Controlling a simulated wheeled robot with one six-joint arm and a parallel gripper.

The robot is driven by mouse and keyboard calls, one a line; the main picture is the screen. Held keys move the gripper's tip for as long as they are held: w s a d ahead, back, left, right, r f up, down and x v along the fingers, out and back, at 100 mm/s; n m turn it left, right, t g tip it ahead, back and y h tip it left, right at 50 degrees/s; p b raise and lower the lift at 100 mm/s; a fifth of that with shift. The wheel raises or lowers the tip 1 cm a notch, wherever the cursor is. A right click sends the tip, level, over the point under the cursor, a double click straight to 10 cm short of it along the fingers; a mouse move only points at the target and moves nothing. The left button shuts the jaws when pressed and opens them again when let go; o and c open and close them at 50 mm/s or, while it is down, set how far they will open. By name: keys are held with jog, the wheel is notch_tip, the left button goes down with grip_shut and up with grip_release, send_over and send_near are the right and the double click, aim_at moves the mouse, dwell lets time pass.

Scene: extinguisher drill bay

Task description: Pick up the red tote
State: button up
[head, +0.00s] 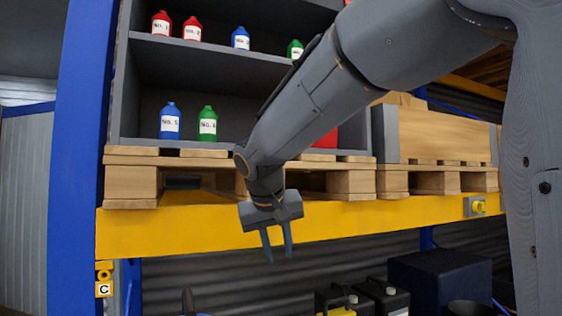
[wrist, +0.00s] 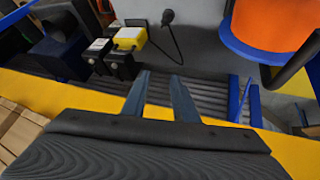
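A red object (head: 327,140), possibly the red tote, shows as a small patch on the lower shelf behind my arm. My arm hides most of it, so I cannot tell its shape. My gripper (head: 277,246) hangs in front of the yellow beam, below and left of the red patch, fingers pointing down. In the wrist view my gripper (wrist: 160,90) shows two parted fingers with nothing between them. No red tote shows in the wrist view.
A grey shelf unit (head: 190,67) with red, blue and green bottles stands on a wooden pallet (head: 130,183) over a yellow beam (head: 170,230). Blue upright (head: 78,150) at left. Black containers (head: 385,296) stand below. An orange and blue object (wrist: 268,25) shows in the wrist view.

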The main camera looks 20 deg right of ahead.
jog(key=s+a+f+n+g+y, duration=0.1)
jog(key=s+a+f+g+y, duration=0.1)
jog(key=s+f, duration=0.9)
jog(key=s+a+f+n+g+y, duration=0.1)
jog(key=s+a+f+g+y, duration=0.1)
jog(key=s+f, duration=1)
notch_tip(320, 180, down, 8)
jog(key=shift+a+f+g, duration=0.2)
jog(key=shift+a+g, duration=0.25)
jog(key=shift+g, duration=0.45)
